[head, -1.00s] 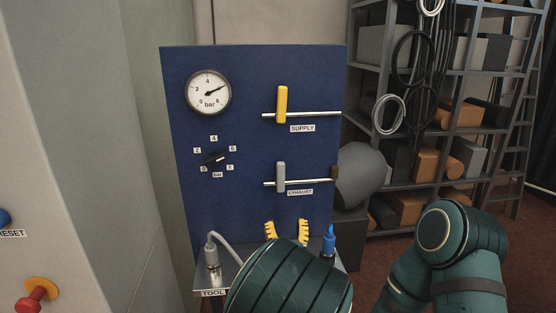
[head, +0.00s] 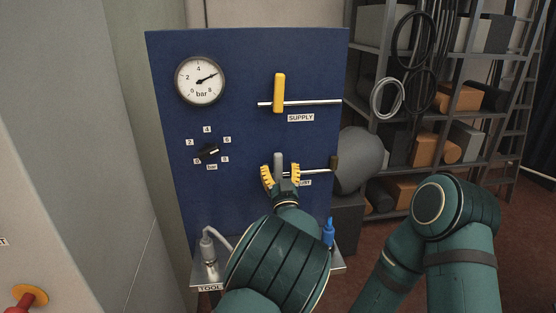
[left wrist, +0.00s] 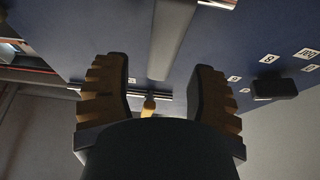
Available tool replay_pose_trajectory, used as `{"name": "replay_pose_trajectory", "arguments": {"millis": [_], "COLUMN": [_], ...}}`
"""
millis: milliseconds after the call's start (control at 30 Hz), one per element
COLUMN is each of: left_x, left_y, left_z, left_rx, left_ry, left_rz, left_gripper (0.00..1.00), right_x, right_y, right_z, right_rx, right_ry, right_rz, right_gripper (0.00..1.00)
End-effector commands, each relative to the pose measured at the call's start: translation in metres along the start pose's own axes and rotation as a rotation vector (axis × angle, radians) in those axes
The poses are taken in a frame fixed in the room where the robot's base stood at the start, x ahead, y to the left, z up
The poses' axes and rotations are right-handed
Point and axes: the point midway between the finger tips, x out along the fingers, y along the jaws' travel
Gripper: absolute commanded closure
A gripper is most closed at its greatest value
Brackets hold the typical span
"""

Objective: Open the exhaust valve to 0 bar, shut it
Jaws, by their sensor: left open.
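The grey exhaust valve lever (head: 278,159) stands upright across its horizontal pipe (head: 318,170) on the blue panel (head: 225,110). My left gripper (head: 280,174) is open in front of it, its yellow-padded fingers one to each side of the lever. In the left wrist view the grey lever (left wrist: 172,38) lies beyond and between the open fingers (left wrist: 158,85). I cannot tell whether they touch it. The gripper hides the lever's lower end and part of the EXHAUST label (head: 305,183). The round gauge (head: 200,81) reads near 6 bar. My right gripper is not in view.
The yellow supply lever (head: 279,92) stands upright on its pipe above. A black knob (head: 208,151) with a bar scale is to the left. A TOOL shelf (head: 205,275) carries a grey plug (head: 207,245); a blue plug (head: 328,232) is at right. Loaded shelving (head: 400,180) stands behind.

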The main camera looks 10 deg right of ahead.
Motion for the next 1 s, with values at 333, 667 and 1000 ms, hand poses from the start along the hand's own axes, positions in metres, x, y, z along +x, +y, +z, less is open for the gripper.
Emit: {"name": "replay_pose_trajectory", "arguments": {"millis": [333,667,1000], "left_x": [0.030,0.032,0.032], "left_y": [0.000,0.000,0.000], "left_z": [0.000,0.000,0.000], "left_rx": [0.001,0.001,0.000], "left_ry": [-0.001,-0.001,0.000], "left_rz": [0.000,0.000,0.000], "left_gripper": [0.43,0.51,1.00], "right_x": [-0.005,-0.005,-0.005], "right_y": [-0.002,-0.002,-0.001], "right_z": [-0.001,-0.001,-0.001], "right_rx": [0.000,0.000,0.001], "right_ry": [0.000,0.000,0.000], "right_rz": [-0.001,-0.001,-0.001], "right_gripper": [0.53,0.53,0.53]}}
